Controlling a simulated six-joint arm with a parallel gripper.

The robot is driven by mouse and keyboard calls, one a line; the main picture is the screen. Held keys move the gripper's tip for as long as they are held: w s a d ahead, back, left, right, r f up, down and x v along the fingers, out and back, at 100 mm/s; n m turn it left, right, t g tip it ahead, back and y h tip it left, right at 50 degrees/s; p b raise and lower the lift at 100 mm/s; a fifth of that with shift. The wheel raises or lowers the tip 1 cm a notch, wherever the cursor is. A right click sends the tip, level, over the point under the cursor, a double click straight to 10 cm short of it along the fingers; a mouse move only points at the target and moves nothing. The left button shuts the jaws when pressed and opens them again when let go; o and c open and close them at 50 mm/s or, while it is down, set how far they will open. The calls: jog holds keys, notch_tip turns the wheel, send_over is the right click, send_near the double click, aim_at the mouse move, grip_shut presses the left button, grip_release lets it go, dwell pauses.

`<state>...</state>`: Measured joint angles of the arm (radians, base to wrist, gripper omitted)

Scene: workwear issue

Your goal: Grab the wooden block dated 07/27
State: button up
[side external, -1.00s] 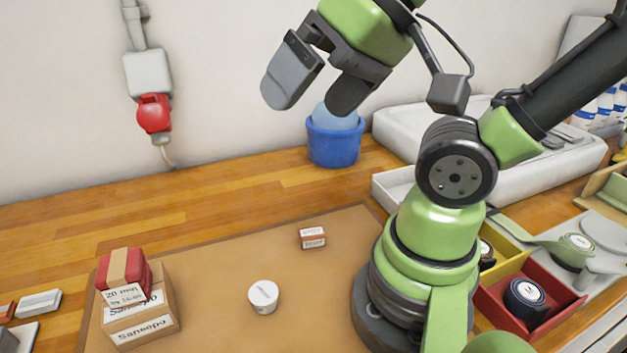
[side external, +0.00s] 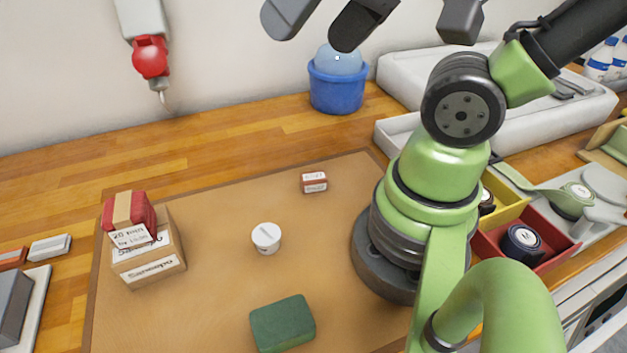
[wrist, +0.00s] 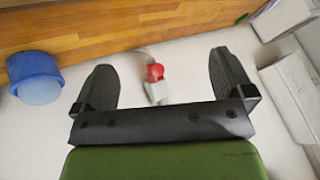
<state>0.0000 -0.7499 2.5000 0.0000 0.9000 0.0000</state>
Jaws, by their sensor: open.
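A small red-brown block with white labels (side external: 314,182) lies on the brown mat (side external: 210,205), toward its far right side in the side view. Its print is too small to read, so I cannot confirm the date 07/27 on it. My gripper (side external: 313,37) is high above the bench at the top edge of the side view, partly cut off. It is open and empty, well apart from the block. In the wrist view, my gripper (wrist: 162,62) shows spread fingers facing the wall, and no labelled block is visible.
A white round tub (side external: 266,237), a green block (side external: 283,323) and a cardboard box (side external: 150,262) topped by a red-wrapped bundle (side external: 122,212) stand on the mat. A blue bucket (side external: 337,90) stands behind. The mat around the small block is clear.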

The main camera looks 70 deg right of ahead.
jog(key=c, duration=0.5)
jog(key=shift+c, duration=0.2)
jog(key=m+g+h, duration=0.2)
jog(key=m+g, duration=0.5)
jog(key=m, duration=1.7)
send_over(318, 175)
notch_tip(318, 175, down, 21)
jog(key=shift+s+d+f+m, duration=0.15)
jog(key=shift+s+m, duration=0.1)
jog(key=shift+m, duration=0.15)
notch_tip(318, 175, down, 4)
jog(key=shift+r, duration=0.1)
jog(key=shift+w+a+f, duration=0.15)
jog(key=shift+f, duration=1.3)
jog(key=shift+w+a+f, duration=0.1)
jog(key=shift+f, duration=1.35)
